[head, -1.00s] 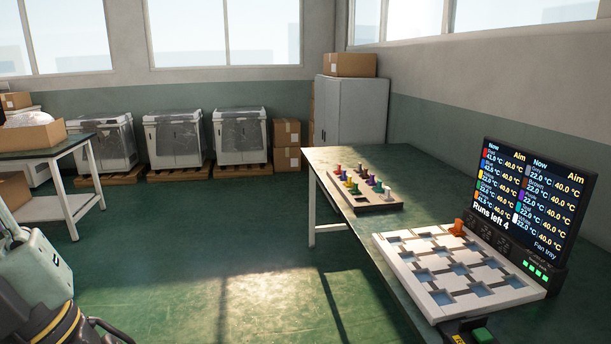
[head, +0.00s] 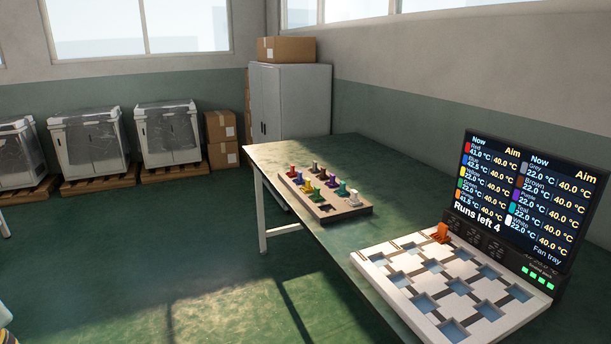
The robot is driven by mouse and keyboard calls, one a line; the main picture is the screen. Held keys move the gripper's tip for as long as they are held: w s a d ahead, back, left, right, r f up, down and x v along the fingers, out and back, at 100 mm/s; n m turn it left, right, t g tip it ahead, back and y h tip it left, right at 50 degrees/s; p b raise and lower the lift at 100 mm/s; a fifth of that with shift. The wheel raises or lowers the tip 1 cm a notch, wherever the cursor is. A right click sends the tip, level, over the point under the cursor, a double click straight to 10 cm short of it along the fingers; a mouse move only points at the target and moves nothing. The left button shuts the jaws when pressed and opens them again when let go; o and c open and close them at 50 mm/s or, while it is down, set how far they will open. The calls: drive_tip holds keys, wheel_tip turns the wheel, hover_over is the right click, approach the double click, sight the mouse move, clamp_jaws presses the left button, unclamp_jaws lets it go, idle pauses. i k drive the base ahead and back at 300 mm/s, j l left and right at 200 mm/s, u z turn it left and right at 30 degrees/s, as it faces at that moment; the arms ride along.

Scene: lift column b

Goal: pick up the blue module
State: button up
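The blue module (head: 299,179) is a small blue peg standing in the wooden rack (head: 351,212) on the green table. It stands in the rack's near-left row, between the red module (head: 292,171) and the yellow module (head: 307,187).
Green, grey, brown, purple, teal and white modules share the rack. A white tray (head: 378,262) with blue-floored pockets lies nearer on the table (head: 365,157), with an orange module (head: 441,234) at its far edge. A display (head: 525,190) stands behind the tray. Floor left of the table is clear.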

sight(299, 181)
drive_tip(key=i+j+z, duration=0.1)
drive_tip(key=i+j, duration=0.15)
drive_tip(key=i+j+z, duration=0.1)
drive_tip(key=j, duration=0.35)
drive_tip(key=i+j+z, duration=0.1)
drive_tip(key=i+j, duration=0.25)
drive_tip(key=i+j+z, duration=0.15)
drive_tip(key=j, duration=0.25)
drive_tip(key=i+j+z, duration=0.1)
drive_tip(key=j, duration=0.3)
drive_tip(key=i+j+z, duration=0.1)
drive_tip(key=i+j, duration=0.15)
drive_tip(key=j, duration=0.2)
drive_tip(key=i+j+z, duration=0.1)
drive_tip(key=j, duration=0.3)
drive_tip(key=i+j+z, duration=0.1)
drive_tip(key=j, duration=0.35)
drive_tip(key=i, duration=0.6)
